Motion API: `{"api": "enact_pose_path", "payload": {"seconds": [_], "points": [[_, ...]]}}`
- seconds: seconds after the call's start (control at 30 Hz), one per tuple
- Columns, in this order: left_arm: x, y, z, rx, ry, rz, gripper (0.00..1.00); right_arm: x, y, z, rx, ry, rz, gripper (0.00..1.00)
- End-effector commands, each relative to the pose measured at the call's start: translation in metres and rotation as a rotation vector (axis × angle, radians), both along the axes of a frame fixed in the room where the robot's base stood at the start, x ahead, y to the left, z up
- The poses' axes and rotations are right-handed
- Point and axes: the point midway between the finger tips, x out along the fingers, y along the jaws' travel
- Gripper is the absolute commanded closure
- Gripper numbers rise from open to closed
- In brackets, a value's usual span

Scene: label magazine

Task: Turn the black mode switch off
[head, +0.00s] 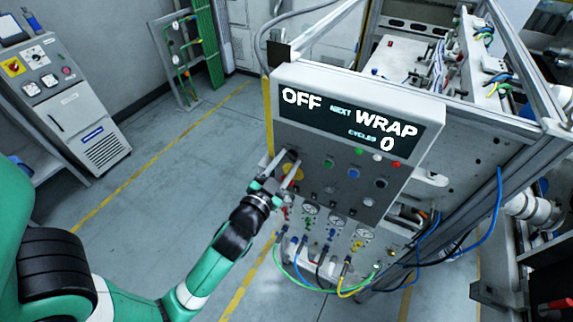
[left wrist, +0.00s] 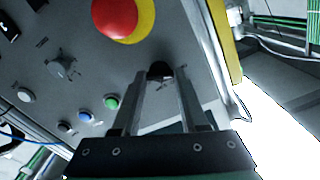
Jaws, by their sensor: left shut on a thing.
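The black mode switch (left wrist: 159,69) shows in the left wrist view as a small dark knob on the grey panel, between my fingertips. My left gripper (left wrist: 161,78) is shut on it, one finger on each side. In the head view my left gripper (head: 287,170) reaches the left side of the control panel (head: 318,187) and hides the switch. The display (head: 345,118) above reads OFF, NEXT WRAP and CYCLES 0. My right gripper is in neither view.
A red mushroom button (left wrist: 115,17) on a yellow ring sits close to the fingers. Green (left wrist: 112,102) and blue (left wrist: 85,116) buttons and a grey rotary knob (left wrist: 62,67) are nearby. Gauges (head: 337,221) and hoses hang below the panel. The floor at left is open.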

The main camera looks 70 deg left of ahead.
Motion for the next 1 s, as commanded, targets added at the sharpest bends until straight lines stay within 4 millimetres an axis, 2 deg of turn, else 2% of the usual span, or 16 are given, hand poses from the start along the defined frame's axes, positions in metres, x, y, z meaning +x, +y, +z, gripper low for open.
{"api": "enact_pose_path", "payload": {"seconds": [0.6, 0.63, 0.7, 0.8, 1.0], "points": [[0.0, 0.0, 0.0002, -0.036, -0.031, 0.0, 1.0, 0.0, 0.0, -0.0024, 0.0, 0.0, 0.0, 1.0], [0.0, 0.0, 0.0002, -0.036, -0.031, 0.0, 0.53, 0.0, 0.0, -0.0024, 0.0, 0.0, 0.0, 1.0], [0.0001, -0.0001, 0.0002, -0.035, -0.03, 0.0, 0.41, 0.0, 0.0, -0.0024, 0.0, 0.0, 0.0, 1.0], [0.0, 0.0, 0.0001, -0.035, -0.03, 0.0, 0.27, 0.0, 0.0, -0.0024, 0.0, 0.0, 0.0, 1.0], [0.0, 0.0, 0.0, -0.035, -0.03, 0.0, 0.27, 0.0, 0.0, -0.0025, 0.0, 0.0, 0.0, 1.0]]}}
